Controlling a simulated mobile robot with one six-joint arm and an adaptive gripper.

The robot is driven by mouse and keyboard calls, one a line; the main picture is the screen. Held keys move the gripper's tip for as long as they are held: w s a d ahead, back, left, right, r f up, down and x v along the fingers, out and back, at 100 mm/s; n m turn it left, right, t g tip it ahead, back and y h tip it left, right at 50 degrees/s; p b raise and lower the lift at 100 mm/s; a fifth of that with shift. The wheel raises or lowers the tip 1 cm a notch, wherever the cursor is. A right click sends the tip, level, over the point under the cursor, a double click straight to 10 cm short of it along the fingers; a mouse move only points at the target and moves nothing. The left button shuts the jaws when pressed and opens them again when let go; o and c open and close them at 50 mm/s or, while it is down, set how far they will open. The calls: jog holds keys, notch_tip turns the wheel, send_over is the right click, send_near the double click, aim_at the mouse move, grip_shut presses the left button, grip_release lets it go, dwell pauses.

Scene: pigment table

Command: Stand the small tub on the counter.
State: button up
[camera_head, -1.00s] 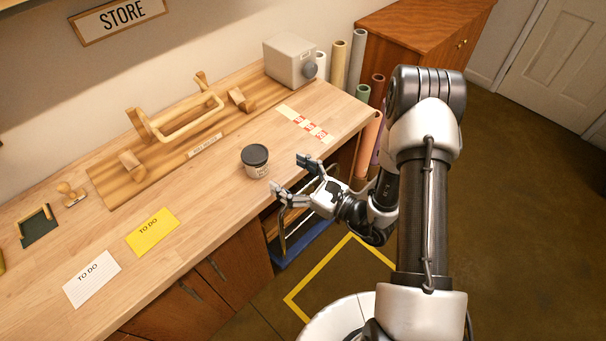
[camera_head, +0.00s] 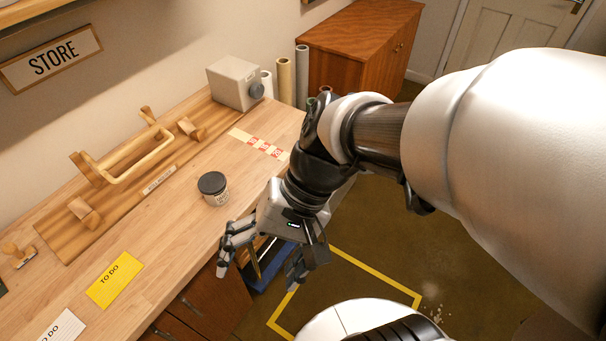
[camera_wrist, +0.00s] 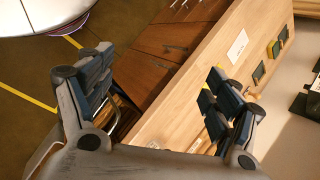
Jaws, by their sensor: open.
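The small tub (camera_head: 213,188) stands upright on the wooden counter (camera_head: 185,235), near its front edge. It is a pale jar with a dark lid and a label. My gripper (camera_head: 262,272) is open and empty, with its fingers apart and pointing down, in front of the counter's edge. It is to the lower right of the tub and apart from it. In the wrist view my gripper (camera_wrist: 155,105) shows its two fingers spread, with the counter between and behind them.
A wooden rack (camera_head: 125,160) and a grey box (camera_head: 235,82) stand at the back of the counter. A yellow card (camera_head: 114,279) lies at the left. Red-and-white tape (camera_head: 262,146) marks the right end. Rolls (camera_head: 285,80) and a cabinet (camera_head: 360,45) stand beyond.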

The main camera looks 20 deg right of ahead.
jog(key=d+r+n+t+h, duration=0.4)
jog(key=d+r+t+h, duration=0.1)
jog(key=d, duration=0.5)
jog(key=shift+d+t+h, duration=0.25)
jog(key=shift+t+h, duration=0.25)
jog(key=shift+r, duration=0.1)
jog(key=shift+c, duration=0.2)
